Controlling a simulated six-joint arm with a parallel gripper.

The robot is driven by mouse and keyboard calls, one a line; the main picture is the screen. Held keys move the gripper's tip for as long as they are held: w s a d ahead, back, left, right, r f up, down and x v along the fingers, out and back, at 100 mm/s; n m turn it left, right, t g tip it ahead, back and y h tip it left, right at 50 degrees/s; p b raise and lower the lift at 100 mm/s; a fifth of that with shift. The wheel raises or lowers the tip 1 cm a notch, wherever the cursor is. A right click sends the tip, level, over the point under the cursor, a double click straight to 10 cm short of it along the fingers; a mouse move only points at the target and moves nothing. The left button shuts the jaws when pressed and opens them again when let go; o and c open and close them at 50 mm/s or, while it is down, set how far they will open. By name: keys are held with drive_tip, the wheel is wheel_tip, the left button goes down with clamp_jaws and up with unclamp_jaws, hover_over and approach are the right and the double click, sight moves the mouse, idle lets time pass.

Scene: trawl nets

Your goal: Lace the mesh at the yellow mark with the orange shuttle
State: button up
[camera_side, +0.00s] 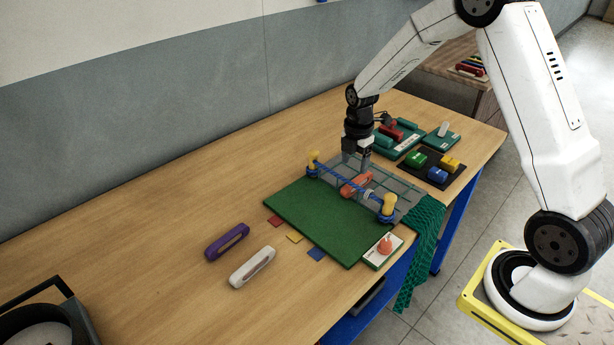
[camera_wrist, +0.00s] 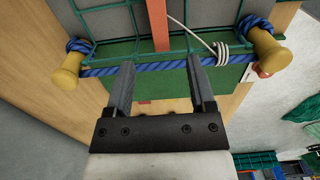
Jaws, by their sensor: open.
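The orange shuttle (camera_side: 356,184) is at the green mesh (camera_side: 335,174), beside the blue rope between two yellow posts. My gripper (camera_side: 355,165) is open and points down just above it. In the wrist view the shuttle (camera_wrist: 158,25) runs up and out of the frame, its near end just beyond the open fingertips (camera_wrist: 160,62). I see no finger closed on it. White twine (camera_wrist: 193,31) runs to a coil (camera_wrist: 222,52) near the right post (camera_wrist: 268,50). A yellow square (camera_side: 294,237) lies in front of the green mat. I cannot make out a yellow mark on the mesh.
A purple shuttle (camera_side: 227,242) and a white shuttle (camera_side: 252,267) lie at the front left. An orange knob on a white plate (camera_side: 384,246) sits at the mat's right corner. Teal trays (camera_side: 398,138) and a dark tray with blocks (camera_side: 434,167) stand behind.

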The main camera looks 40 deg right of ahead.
drive_tip(key=shift+f, duration=0.15)
drive_tip(key=shift+f, duration=3.75)
clamp_jaws()
